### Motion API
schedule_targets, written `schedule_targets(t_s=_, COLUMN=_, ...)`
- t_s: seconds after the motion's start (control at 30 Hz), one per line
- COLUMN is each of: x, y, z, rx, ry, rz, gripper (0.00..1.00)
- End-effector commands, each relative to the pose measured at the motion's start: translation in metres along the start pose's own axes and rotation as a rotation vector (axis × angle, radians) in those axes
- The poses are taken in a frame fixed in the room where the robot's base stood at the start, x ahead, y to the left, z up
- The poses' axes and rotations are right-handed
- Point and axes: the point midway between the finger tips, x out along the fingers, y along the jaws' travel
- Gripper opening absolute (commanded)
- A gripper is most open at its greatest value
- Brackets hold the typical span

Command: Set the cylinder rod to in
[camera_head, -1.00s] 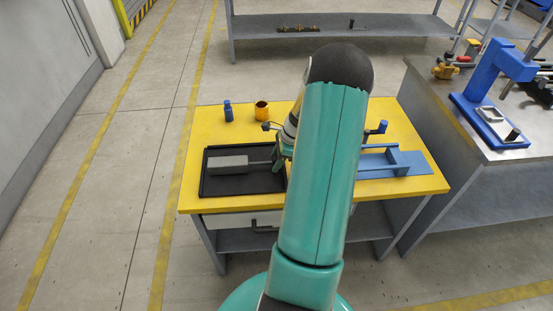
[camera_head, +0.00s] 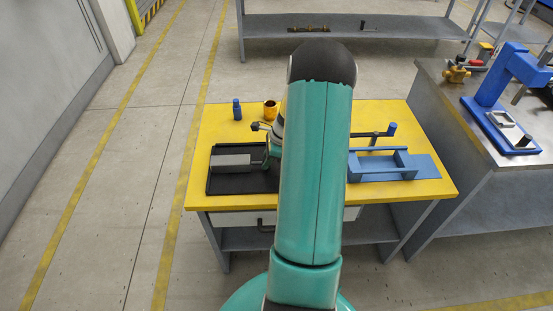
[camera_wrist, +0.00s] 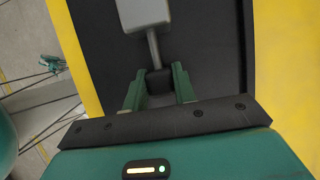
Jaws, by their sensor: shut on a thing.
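The cylinder (camera_head: 232,161) is a grey block lying in a black fixture tray (camera_head: 243,185) on the left of the yellow table. In the wrist view the grey cylinder body (camera_wrist: 143,13) is at the top, and its thin rod (camera_wrist: 153,50) sticks out toward me, ending in a dark block (camera_wrist: 159,82). My gripper (camera_wrist: 159,88) is shut on the dark rod end, with one green finger on each side. A length of rod shows between the body and the rod end. In the head view my arm hides most of the gripper and the rod end.
A blue fixture (camera_head: 383,164) and a dark lever with a blue knob (camera_head: 391,129) are on the right. A grey bench (camera_head: 430,95) stands farther right.

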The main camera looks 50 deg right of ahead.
Motion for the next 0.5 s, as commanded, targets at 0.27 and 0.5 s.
schedule_targets(t_s=0.27, x=0.001, y=0.0, z=0.004, rx=-0.002, ry=-0.002, rz=0.001, gripper=0.0)
schedule_targets(t_s=0.5, x=0.0008, y=0.0, z=0.003, rx=-0.001, ry=-0.002, rz=0.0, gripper=0.49)
